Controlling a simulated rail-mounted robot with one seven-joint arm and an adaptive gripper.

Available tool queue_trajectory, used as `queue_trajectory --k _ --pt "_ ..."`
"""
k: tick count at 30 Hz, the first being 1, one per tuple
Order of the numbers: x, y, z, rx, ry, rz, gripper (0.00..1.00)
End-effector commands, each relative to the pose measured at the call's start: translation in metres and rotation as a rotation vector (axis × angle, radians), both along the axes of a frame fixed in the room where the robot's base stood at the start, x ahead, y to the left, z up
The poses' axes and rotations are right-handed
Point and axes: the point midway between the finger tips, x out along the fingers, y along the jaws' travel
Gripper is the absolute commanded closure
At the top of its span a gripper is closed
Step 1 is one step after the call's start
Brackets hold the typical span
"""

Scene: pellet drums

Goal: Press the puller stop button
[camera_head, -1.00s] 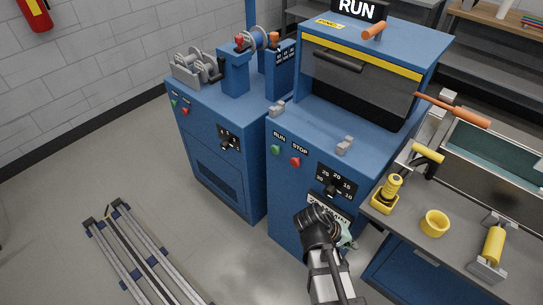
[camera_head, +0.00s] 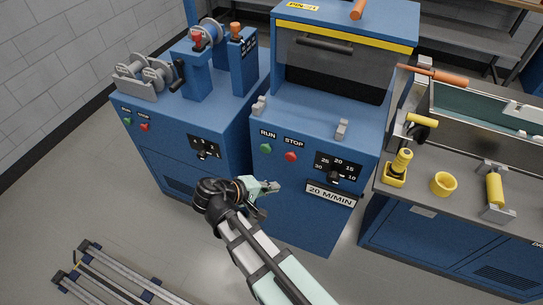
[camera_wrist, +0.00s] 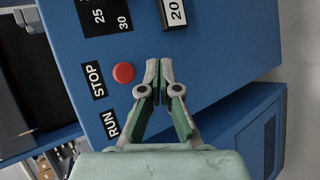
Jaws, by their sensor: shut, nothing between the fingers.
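Two red stop buttons show. One (camera_head: 291,157), under a STOP label (camera_head: 294,142), is on the blue cabinet with the 20 M/MIN plate (camera_head: 331,195). The other (camera_head: 145,127) is on the blue cabinet at left. No label naming the puller is legible. My gripper (camera_head: 274,186) is shut and empty, in front of the 20 M/MIN cabinet, below its stop button in the head view. In the wrist view, the red button (camera_wrist: 123,72) is left of my shut fingertips (camera_wrist: 159,65) and appears apart from them. The green run button is hidden there.
A green run button (camera_head: 266,148) sits left of the stop button. A speed dial (camera_head: 334,176) is to its right. A bench at right holds a yellow ring (camera_head: 443,184) and other yellow parts. Metal rails (camera_head: 110,275) lie on the floor at lower left.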

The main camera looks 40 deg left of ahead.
Motion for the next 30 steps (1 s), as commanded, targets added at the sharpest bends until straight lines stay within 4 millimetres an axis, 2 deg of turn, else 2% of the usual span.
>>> queue_trajectory --k 11,16,30 --pt "0.000 -0.002 0.000 -0.003 -0.001 -0.008 1.00" --pt "0.007 0.001 0.000 -0.003 -0.001 -0.008 1.00" --pt "0.061 0.013 0.000 -0.003 -0.001 -0.009 1.00"
